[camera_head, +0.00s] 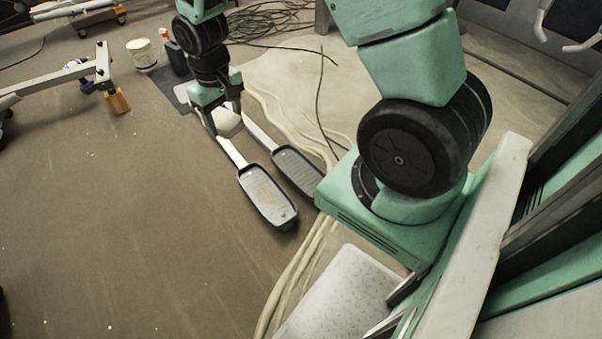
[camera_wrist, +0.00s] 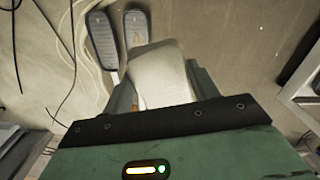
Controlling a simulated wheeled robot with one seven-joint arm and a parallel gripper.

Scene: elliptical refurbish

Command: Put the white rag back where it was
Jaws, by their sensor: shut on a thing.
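The white rag (camera_wrist: 160,75) is between the two fingers of my gripper (camera_wrist: 163,88) in the wrist view, and the fingers are shut on it. In the head view the rag (camera_head: 227,122) shows as a small pale bundle under my gripper (camera_head: 225,108). It is over the white bars of two dark foot pedals; I cannot tell whether it touches them.
A white bucket (camera_head: 142,55) and a dark bottle-like container (camera_head: 174,55) stand behind my gripper. A white wheeled frame (camera_head: 75,72) is at the left. Pale cables (camera_head: 290,125) and black cables (camera_head: 265,20) lie on the floor. The floor at lower left is clear.

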